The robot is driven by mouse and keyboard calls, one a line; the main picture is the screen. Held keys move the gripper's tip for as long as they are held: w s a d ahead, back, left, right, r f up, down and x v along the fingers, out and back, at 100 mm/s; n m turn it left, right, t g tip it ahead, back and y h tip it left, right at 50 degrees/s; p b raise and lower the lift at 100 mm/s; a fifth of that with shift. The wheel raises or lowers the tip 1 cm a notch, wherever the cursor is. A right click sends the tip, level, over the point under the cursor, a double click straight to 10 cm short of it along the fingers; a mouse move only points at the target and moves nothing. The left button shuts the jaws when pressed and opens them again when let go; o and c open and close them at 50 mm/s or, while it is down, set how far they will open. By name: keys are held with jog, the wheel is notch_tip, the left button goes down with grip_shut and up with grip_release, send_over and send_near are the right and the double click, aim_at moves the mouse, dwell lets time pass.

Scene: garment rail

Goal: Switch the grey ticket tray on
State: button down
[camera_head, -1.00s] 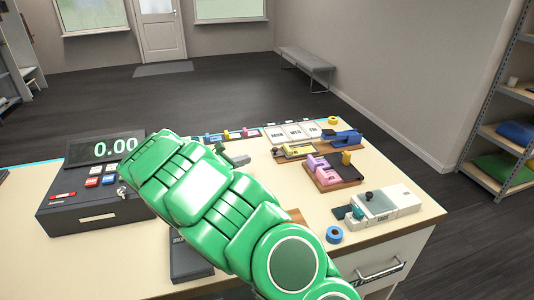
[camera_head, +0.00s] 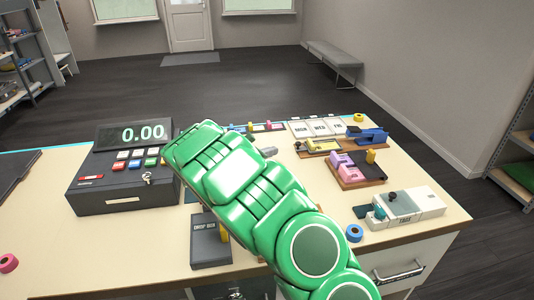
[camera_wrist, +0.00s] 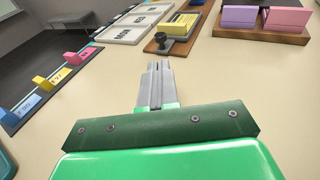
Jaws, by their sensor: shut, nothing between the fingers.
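A dark grey low tray-like box (camera_head: 210,242) with a small label and an upright yellow piece lies near the desk's front, partly hidden by my green arm. I cannot tell for sure that it is the ticket tray, nor its switch state. My gripper (camera_head: 268,151) reaches over the desk beyond the arm, well behind and right of this box. In the wrist view my gripper (camera_wrist: 158,68) is shut and empty. It points toward a yellow ticket block (camera_wrist: 180,24) on a wooden base with a black knob, and is apart from it. The grey box is outside the wrist view.
A cash register (camera_head: 125,172) showing 0.00 stands left. Pink blocks on a wooden base (camera_head: 357,178), a blue stapler-like tool (camera_head: 368,134) and a pale tag device (camera_head: 410,205) stand right. White day cards (camera_head: 322,128) lie behind.

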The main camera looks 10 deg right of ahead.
aim_at(309, 151)
jog(key=x, duration=1)
jog(key=shift+d, duration=3.9)
jog(key=shift+r, duration=0.1)
jog(key=shift+s, duration=0.1)
jog(key=v, duration=1.4)
jog(key=shift+a, duration=0.3)
